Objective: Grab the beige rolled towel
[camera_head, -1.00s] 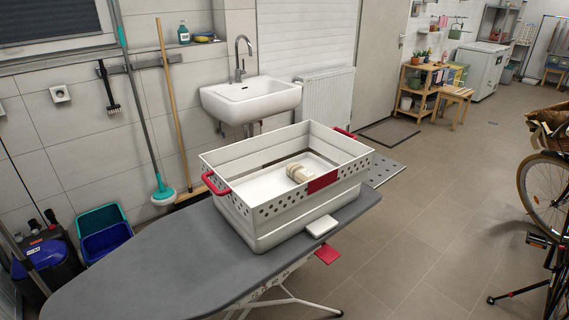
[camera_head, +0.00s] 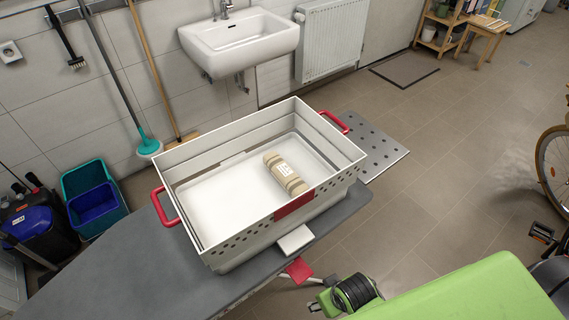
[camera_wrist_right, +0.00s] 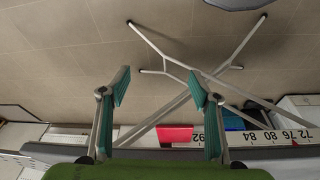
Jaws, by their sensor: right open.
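The beige rolled towel (camera_head: 286,172) lies inside the white crate, on its floor near the front right wall. It has a pale label around its middle and nothing touches it from above. The white crate (camera_head: 232,229) with red handles stands on the ironing board. My right arm comes in at the lower right of the head view, in front of the board and away from the towel. In the right wrist view my right gripper (camera_wrist_right: 160,90) is open and empty, with its teal-padded fingers apart. The towel is not visible there. My left gripper is not in view.
The grey ironing board (camera_head: 130,272) reaches to the lower left. A perforated metal rest (camera_head: 369,143) sticks out behind the crate. A sink (camera_head: 240,42) and radiator (camera_head: 331,38) are along the wall. A bicycle (camera_head: 553,165) stands at the right. Floor between is clear.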

